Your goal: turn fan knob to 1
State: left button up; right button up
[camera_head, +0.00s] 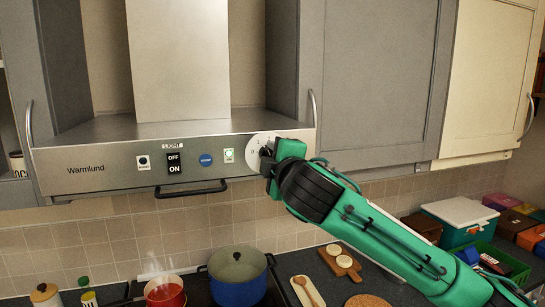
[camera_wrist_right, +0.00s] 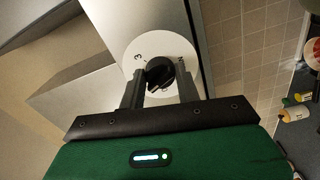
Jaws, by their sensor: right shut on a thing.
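The fan knob is a black knob on a round white dial (camera_head: 256,146) at the right end of the steel hood's front panel. In the right wrist view the black knob (camera_wrist_right: 159,72) sits between the two fingers, and a 3 shows on the dial (camera_wrist_right: 133,50); the 1 is not readable. My right gripper (camera_wrist_right: 160,88) is shut on the knob. In the head view my right gripper (camera_head: 268,158) hides most of the knob. My left gripper is in neither view.
The hood panel (camera_head: 110,165) also carries an ON/OFF light switch (camera_head: 174,162) and a bar handle (camera_head: 191,190). Below are a blue pot (camera_head: 238,282), a steaming red pot (camera_head: 166,297) and a wooden board (camera_head: 340,262). Grey cabinets (camera_head: 365,80) flank the hood.

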jog(key=shift+n, duration=0.9)
jog(key=o, duration=1)
jog(key=b+v, duration=0.6)
jog(key=v, duration=0.7)
jog(key=shift+s+d, duration=0.1)
jog(key=shift+s, duration=0.25)
